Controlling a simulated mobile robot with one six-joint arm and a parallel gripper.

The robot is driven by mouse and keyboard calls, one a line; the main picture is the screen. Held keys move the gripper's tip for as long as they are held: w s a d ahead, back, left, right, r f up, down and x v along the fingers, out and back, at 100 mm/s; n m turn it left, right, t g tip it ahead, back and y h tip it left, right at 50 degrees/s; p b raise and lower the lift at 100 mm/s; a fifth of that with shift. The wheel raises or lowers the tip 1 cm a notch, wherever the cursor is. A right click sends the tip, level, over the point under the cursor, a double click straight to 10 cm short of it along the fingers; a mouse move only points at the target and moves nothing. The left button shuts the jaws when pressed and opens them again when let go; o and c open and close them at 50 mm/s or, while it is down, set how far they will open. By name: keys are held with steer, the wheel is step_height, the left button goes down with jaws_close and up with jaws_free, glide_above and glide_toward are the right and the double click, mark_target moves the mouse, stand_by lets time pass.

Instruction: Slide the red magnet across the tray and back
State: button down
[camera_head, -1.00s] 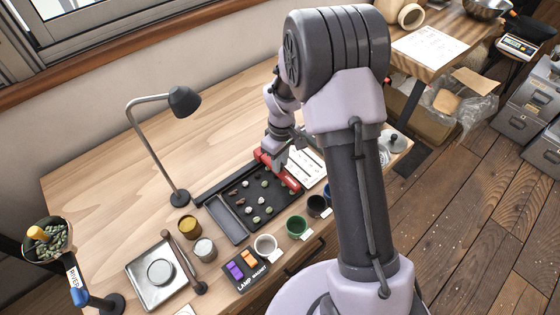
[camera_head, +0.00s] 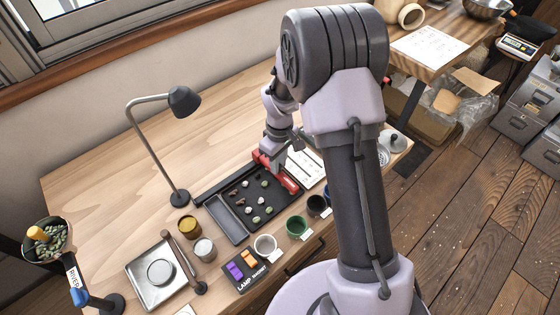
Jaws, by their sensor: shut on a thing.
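The red magnet (camera_head: 289,184) is a long red bar at the upper right side of the black tray (camera_head: 229,199). Its middle is partly hidden by my gripper. My gripper (camera_head: 276,164) is shut on the red magnet, with red showing on both sides of the fingers. Several small beans or stones, some pale, some green and some dark, lie on the tray floor, left of and below the magnet. I cannot tell whether the magnet touches the tray floor.
A desk lamp (camera_head: 180,150) stands left of the tray. Several cups, including a green cup (camera_head: 296,226) and a white cup (camera_head: 265,245), line the tray's front side. A white printed sheet (camera_head: 307,168) lies right of it. The table's back left is clear.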

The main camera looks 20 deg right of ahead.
steer(key=s+a, duration=0.3)
steer(key=a, duration=0.3)
steer(key=s+a, duration=0.3)
steer(key=a, duration=0.3)
steer(key=s+a, duration=0.2)
steer(key=a, duration=0.5)
steer(key=shift+s+b, duration=0.3)
steer(key=shift+s, duration=0.1)
steer(key=c, duration=1.4)
jaws_free()
steer(key=shift+a, duration=0.15)
steer(key=shift+c, duration=0.2)
steer(key=shift+o, duration=0.9)
steer(key=shift+s+a, duration=0.1)
steer(key=shift+a, duration=0.05)
step_height(320, 180, up, 17)
steer(key=p, duration=0.6)
steer(key=shift+w+d+r+p, duration=0.2)
steer(key=shift+w+d+p, duration=0.05)
steer(key=shift+d+p, duration=0.15)
